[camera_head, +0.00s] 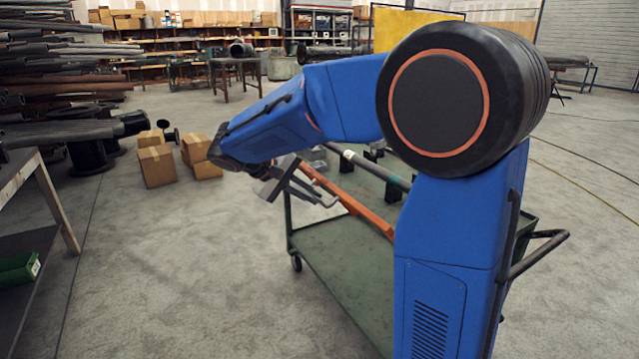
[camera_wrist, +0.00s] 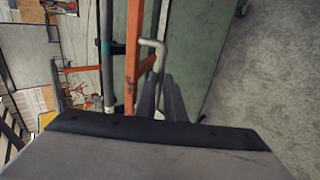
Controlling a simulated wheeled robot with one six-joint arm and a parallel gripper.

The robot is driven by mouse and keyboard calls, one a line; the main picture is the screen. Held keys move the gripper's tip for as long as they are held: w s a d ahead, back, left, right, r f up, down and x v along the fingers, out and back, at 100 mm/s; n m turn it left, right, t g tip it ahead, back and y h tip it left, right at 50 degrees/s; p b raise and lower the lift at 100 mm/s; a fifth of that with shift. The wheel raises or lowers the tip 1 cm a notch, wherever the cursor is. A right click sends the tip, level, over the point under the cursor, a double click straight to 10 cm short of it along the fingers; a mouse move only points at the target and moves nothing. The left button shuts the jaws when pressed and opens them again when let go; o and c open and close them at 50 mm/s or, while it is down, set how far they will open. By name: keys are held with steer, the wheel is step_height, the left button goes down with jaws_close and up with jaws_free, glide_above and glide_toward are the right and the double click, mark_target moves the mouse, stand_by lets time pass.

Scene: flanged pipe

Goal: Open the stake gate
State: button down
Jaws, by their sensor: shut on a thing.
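The stake gate appears to be the orange bar frame (camera_head: 368,217) along the side of a green cart. In the wrist view the orange bar (camera_wrist: 131,62) runs upward, with a short orange arm branching from it. A bent grey rod (camera_wrist: 158,54) crosses in front of the bar and runs down between my fingers. My gripper (camera_head: 306,191) is at the far end of the orange bar, on its left side. In the wrist view my gripper (camera_wrist: 161,90) is shut on the bent rod. The exact contact is partly hidden.
The green cart (camera_head: 335,262) carries a grey pipe (camera_head: 372,167) on dark supports. My arm hides its right part. Cardboard boxes (camera_head: 157,166) stand on the floor behind left. A workbench (camera_head: 22,170) is at the left edge. The floor left of the cart is clear.

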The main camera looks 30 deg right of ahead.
steer(key=a+f+h, duration=0.3)
steer(key=f, duration=0.4)
steer(key=shift+a+f, duration=0.2)
steer(key=shift+f, duration=0.2)
steer(key=c, duration=1.8)
jaws_free()
steer(key=shift+c, duration=0.2)
steer(key=v, duration=1.7)
steer(key=shift+a+f, duration=0.2)
steer(key=shift+a, duration=0.15)
steer(key=shift+s, duration=0.1)
steer(key=shift+c, duration=0.3)
